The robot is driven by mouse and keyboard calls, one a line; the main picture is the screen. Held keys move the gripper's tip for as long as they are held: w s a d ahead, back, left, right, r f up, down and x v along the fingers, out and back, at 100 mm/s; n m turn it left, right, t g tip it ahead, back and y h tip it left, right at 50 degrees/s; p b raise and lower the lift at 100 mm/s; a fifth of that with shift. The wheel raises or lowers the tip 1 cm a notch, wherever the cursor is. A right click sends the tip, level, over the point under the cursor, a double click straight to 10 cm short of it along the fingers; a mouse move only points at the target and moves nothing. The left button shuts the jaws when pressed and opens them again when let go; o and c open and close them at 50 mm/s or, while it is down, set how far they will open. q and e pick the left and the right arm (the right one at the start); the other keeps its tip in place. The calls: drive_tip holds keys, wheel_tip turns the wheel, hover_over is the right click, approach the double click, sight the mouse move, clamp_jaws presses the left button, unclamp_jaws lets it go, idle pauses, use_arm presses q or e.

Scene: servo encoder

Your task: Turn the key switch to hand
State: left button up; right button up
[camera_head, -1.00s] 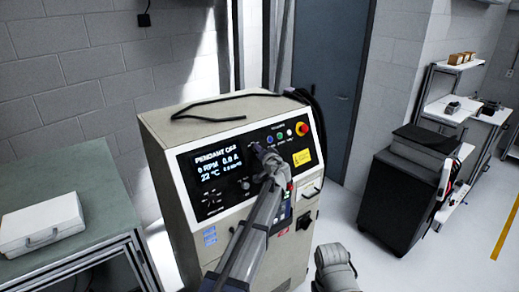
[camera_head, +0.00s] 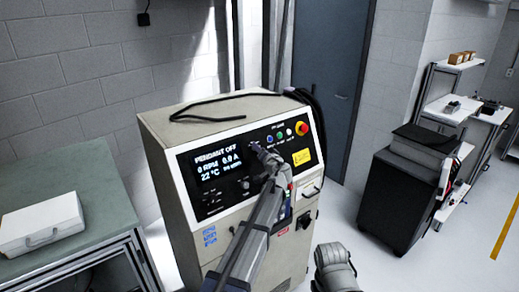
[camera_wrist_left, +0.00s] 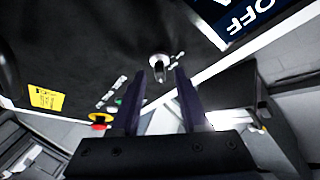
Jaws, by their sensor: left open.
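The control cabinet (camera_head: 290,205) stands in the middle of the head view, with a dark sloped panel and a lit display (camera_head: 217,165) reading "PENDANT OFF". My left gripper (camera_head: 257,150) is at the panel, just right of the display. In the left wrist view, my left gripper (camera_wrist_left: 156,78) is open, its two dark fingers pointing at the panel. A silver round switch (camera_wrist_left: 160,61) with a key-like piece shows between and just beyond the fingertips. I cannot tell whether they touch it. In the head view my gripper hides this switch. My right gripper is not in view.
A red emergency stop (camera_head: 302,129) and small buttons (camera_head: 280,136) sit right of my left gripper on the panel. A black cable (camera_head: 207,112) lies on the cabinet top. A bench with a white case (camera_head: 42,222) stands left, a black cart (camera_head: 403,195) right.

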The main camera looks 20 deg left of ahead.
use_arm(q)
drive_tip(key=v, duration=0.6)
drive_tip(key=shift+s+d+p, duration=0.25)
drive_tip(key=shift+s+p, duration=0.1)
drive_tip(key=s+d+f+g+h+b, duration=0.2)
drive_tip(key=s+d+f+g+b, duration=0.15)
drive_tip(key=s+f, duration=0.75)
drive_tip(key=s+d+f+g+h+b, duration=0.1)
drive_tip(key=s+d+f+g+b, duration=0.3)
drive_tip(key=s+f, duration=0.8)
drive_tip(key=s+d+f+m+g+h+b, duration=0.1)
drive_tip(key=s+d+f+g+h+b, duration=0.1)
drive_tip(key=s, duration=0.7)
drive_tip(key=s+d+f+m+g+h+b, duration=0.1)
drive_tip(key=s+d+f+g+h+b, duration=0.2)
drive_tip(key=s, duration=0.6)
wheel_tip(320, 180, down, 4)
drive_tip(key=d+g, duration=0.1)
drive_tip(key=d, duration=0.1)
drive_tip(key=shift+s+d, duration=0.3)
drive_tip(key=shift+d, duration=0.1)
drive_tip(key=shift+o, duration=0.2)
drive_tip(key=shift+r+g, duration=0.1)
drive_tip(key=shift+g, duration=0.15)
